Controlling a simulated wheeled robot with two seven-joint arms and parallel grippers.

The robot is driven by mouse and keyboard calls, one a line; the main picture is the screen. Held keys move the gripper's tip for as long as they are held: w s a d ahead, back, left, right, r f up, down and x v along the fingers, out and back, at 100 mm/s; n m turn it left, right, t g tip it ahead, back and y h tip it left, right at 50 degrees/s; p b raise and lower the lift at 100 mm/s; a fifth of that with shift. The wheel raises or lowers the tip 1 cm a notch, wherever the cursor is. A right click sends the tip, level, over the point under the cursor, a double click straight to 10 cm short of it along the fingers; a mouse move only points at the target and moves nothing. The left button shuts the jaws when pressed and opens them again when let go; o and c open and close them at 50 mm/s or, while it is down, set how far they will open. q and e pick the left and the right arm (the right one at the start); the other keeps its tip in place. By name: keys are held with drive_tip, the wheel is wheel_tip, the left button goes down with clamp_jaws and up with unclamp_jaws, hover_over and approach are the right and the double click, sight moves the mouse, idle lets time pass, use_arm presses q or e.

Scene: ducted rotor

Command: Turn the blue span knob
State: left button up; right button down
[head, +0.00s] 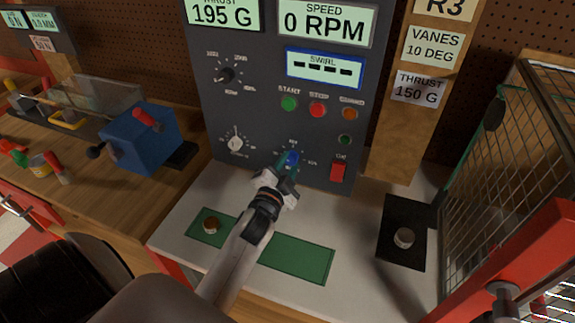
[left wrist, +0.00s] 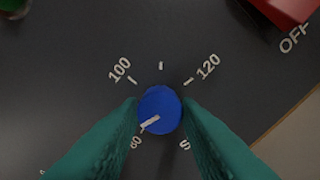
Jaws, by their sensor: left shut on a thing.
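The blue span knob (head: 293,158) sits low on the dark control panel (head: 240,105). In the left wrist view the knob (left wrist: 160,108) shows a pale pointer line aimed toward the lower left, near the "80" mark. Marks "100" and "120" are printed above it. My left gripper (head: 288,168) is at the panel, and its two teal fingers are shut on the knob, one on each side. The fingers hide part of the lower scale. My right gripper is not in view.
A pale knob (head: 235,144) is to the left. A green mat (head: 298,258) lies on the bench below, and a wire cage (head: 500,150) stands at right.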

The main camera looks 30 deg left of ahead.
use_arm(q)
drive_tip(key=o, duration=1)
drive_tip(key=shift+c, duration=0.2)
drive_tip(key=b+v, duration=0.2)
drive_tip(key=v, duration=1)
drive_tip(key=shift+b, duration=0.4)
